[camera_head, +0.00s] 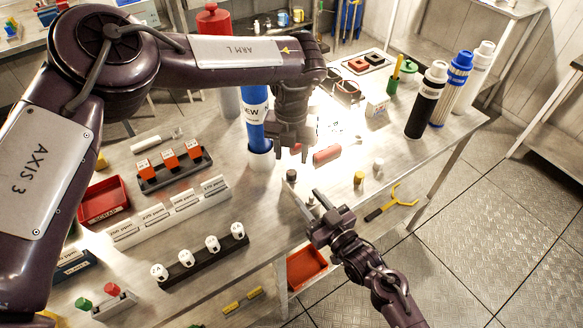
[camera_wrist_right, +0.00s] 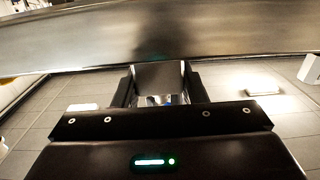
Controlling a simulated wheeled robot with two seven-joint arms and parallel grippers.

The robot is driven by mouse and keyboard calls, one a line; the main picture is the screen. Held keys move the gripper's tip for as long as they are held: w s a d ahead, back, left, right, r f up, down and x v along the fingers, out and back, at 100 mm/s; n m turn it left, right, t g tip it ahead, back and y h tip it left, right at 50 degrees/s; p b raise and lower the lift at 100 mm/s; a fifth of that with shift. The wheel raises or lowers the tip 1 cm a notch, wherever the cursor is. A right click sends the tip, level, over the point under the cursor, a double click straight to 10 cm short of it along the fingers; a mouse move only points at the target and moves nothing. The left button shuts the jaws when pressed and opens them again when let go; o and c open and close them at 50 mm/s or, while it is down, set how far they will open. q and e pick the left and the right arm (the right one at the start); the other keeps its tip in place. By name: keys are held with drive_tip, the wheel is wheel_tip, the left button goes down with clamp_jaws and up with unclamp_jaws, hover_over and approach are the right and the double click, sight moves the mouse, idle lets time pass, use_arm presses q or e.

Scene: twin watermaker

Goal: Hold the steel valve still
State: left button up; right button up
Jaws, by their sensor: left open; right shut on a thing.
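My right gripper (camera_head: 316,208) is at the front edge of the table, shut on a grey metal piece that I take to be the steel valve. In the right wrist view the piece (camera_wrist_right: 158,76) sits between the two dark fingers (camera_wrist_right: 158,88), just below the table edge. Its full shape is hidden. My left gripper (camera_head: 291,150) is open and points down above the table, beside the blue cylinder marked NEW (camera_head: 255,112). It holds nothing that I can see.
A red cylinder (camera_head: 327,154) lies near my left gripper. Black, blue and white filter cartridges (camera_head: 424,104) stand at the back right. Racks and a red scrap tray (camera_head: 103,200) fill the left.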

sight(291, 172)
use_arm(q)
wheel_tip(291, 172, down, 6)
drive_tip(key=shift+f, duration=0.15)
drive_tip(key=shift+c, duration=0.2)
drive_tip(key=c, duration=0.9)
